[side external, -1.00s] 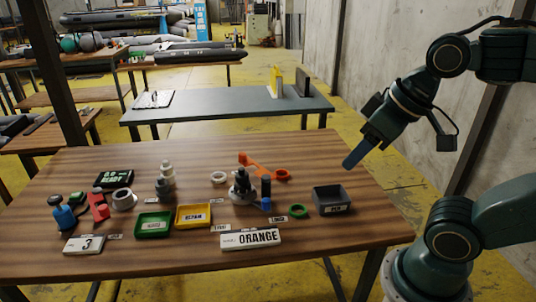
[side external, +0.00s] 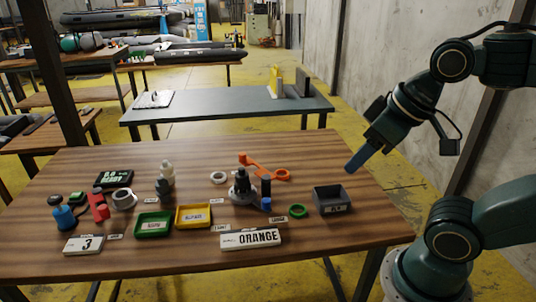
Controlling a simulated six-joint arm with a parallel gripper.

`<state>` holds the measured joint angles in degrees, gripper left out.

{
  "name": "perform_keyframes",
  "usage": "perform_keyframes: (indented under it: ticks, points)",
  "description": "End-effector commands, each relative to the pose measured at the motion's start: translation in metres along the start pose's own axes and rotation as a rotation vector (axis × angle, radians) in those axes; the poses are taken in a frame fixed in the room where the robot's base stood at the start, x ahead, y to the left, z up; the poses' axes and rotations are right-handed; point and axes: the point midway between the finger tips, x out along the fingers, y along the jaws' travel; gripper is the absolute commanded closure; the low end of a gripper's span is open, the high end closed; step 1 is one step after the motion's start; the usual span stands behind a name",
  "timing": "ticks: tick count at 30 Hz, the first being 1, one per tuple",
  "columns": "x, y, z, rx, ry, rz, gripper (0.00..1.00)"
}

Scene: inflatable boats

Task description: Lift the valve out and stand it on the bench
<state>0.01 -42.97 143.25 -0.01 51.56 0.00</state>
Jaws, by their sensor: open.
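A dark grey valve-like part (side external: 240,186) stands upright on a pale round base, right of the middle of the wooden bench (side external: 190,258). I take this to be the valve, though it is small in view. A dark cylinder with a blue foot (side external: 266,192) stands just right of it. My gripper (side external: 354,164) is in the air above the bench's right edge, right of the valve and apart from it.
A grey bin (side external: 331,200), a green ring (side external: 298,211) and an orange wrench-like tool (side external: 262,168) surround the valve. Green (side external: 153,224) and yellow (side external: 193,215) trays are left. The back right of the bench is clear.

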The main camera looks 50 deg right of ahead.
Motion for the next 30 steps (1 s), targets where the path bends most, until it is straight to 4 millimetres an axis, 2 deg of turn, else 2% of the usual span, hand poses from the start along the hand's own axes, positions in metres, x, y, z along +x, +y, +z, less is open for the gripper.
perform_keyframes:
  ticks: [11, 14, 24, 30]
  points:
    - [0.0, 0.0, 0.0, 0.0, 0.0, 0.0, 0.53]
    - [0.0, 0.0, 0.0, 0.0, 0.0, 0.0, 0.36]
    - [0.0, 0.0, -0.001, -0.005, -0.001, 0.0, 0.35]
    - [-0.001, 0.001, -0.014, -0.061, -0.018, 0.002, 0.35]
